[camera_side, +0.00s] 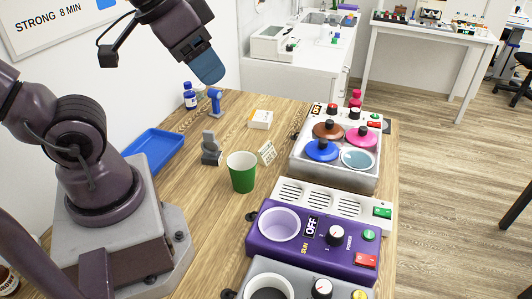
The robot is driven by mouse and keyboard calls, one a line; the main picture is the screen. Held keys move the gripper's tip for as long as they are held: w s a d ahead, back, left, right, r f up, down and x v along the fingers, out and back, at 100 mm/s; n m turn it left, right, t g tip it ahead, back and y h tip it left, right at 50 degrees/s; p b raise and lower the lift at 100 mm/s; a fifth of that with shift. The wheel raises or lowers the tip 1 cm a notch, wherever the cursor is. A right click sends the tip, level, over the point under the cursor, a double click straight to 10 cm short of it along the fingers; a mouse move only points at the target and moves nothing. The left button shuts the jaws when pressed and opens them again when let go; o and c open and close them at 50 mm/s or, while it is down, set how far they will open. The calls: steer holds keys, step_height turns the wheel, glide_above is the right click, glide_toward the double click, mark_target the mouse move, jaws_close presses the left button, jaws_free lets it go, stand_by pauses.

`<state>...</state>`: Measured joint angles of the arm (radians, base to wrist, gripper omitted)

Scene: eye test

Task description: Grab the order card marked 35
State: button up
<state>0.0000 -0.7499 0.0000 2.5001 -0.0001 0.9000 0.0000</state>
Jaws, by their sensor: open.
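A small cream card or block (267,153) with dark marks stands on the wooden table (205,185), just behind and right of a green cup (241,172). A low white block with an orange part (260,119) lies farther back. The marks on both are too small to read, so I cannot tell which one, if either, bears 35. My gripper (208,68), with blue fingertips, is open and raised above the back left of the table, apart from both items. The gap between its fingers is hidden at this angle.
A blue tray (153,150), a grey stand-like object (211,150), a blue tool-like object (215,102) and a blue-and-white bottle (190,96) stand left. A pot station (335,178) and a purple device (312,243) line the right.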

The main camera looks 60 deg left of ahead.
steer(key=o, duration=0.7)
steer(key=shift+o, duration=0.2)
steer(key=n+g+h, duration=0.2)
steer(key=n+h, duration=0.8)
steer(key=n, duration=0.9)
glide_above(264, 146)
steer(key=s+a, duration=0.4)
step_height(264, 146, down, 19)
steer(key=s+a+f+n+t, duration=0.1)
steer(key=a+f+n, duration=0.1)
steer(key=f, duration=0.1)
steer(key=a+f+n+t, duration=0.1)
steer(key=a+f, duration=0.1)
steer(key=f, duration=0.1)
steer(key=s+a+f+n+t+h, duration=0.1)
steer(key=a+f+n, duration=0.1)
steer(key=f, duration=0.1)
steer(key=shift+s+f+n+t, duration=0.3)
steer(key=shift+f+t, duration=0.1)
steer(key=shift+w+d+f, duration=0.15)
steer(key=shift+d+f, duration=0.1)
steer(key=shift+d, duration=0.05)
steer(key=x, duration=1.2)
steer(key=shift+w+d+r, duration=0.1)
steer(key=shift+d+r, duration=0.05)
